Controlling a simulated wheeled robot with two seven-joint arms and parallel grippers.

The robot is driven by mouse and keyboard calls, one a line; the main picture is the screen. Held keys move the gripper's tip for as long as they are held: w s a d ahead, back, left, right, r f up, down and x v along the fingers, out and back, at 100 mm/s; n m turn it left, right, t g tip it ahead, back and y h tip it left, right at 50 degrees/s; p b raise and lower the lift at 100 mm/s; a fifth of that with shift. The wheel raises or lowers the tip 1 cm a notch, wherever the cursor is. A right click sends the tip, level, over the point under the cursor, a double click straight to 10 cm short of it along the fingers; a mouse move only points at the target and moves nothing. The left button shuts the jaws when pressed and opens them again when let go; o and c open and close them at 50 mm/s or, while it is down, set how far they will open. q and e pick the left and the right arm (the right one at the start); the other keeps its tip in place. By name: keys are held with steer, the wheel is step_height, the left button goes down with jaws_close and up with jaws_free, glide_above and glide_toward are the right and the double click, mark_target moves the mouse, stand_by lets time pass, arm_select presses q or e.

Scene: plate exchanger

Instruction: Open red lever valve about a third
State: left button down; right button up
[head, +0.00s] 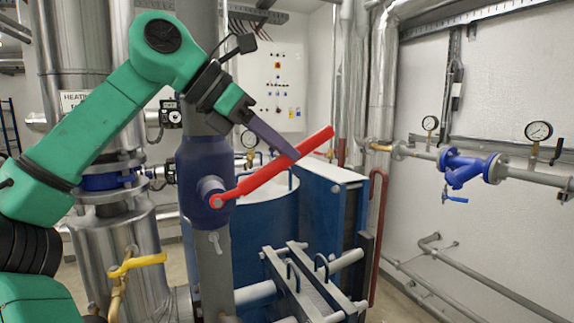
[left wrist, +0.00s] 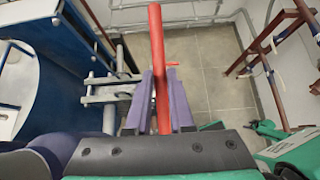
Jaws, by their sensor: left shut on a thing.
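The red lever (head: 257,179) in the head view runs from a pivot on the dark blue valve body (head: 194,165) up and to the right at a slant. The valve sits on a vertical grey pipe. My left gripper (head: 287,148) is shut on the lever, gripping it between its middle and its far end. In the left wrist view the red lever (left wrist: 157,45) passes between the two purple fingers of my left gripper (left wrist: 160,100), with its free end beyond them. My right gripper is in neither view.
A blue plate exchanger (head: 333,215) stands right behind the lever. A yellow handle (head: 138,264) is low on the left. A blue valve with gauges (head: 465,168) is on the right wall. The left wrist view shows open tiled floor (left wrist: 215,85).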

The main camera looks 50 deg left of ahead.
arm_select(q)
steer(key=shift+s+r, duration=0.15)
steer(key=shift+r, duration=0.3)
steer(key=c, duration=0.8)
jaws_free()
steer(key=shift+f, duration=0.15)
steer(key=p+v, duration=0.1)
steer(key=v, duration=1.3)
steer(key=shift+s, duration=0.35)
